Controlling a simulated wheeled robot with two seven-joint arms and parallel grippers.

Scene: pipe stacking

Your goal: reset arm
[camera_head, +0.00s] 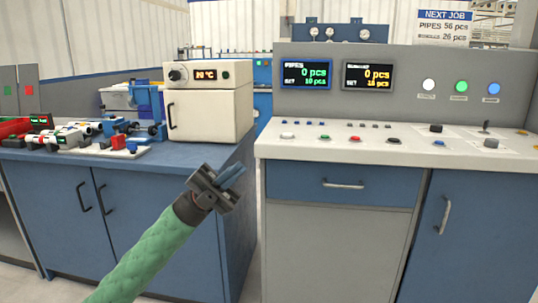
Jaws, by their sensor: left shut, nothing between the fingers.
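My left gripper (232,178) is at the end of a green-sleeved arm that comes in from the bottom left. It is raised in front of the gap between the two blue cabinets. Its fingers are together, with nothing between them. My right gripper is not in view.
A console (400,150) with buttons and two displays (306,75) stands on the right. On the left, a cabinet top (160,158) holds a beige oven-like box (208,105) and several pipe fittings and tools (75,135). A narrow strip of floor (253,270) shows between the cabinets.

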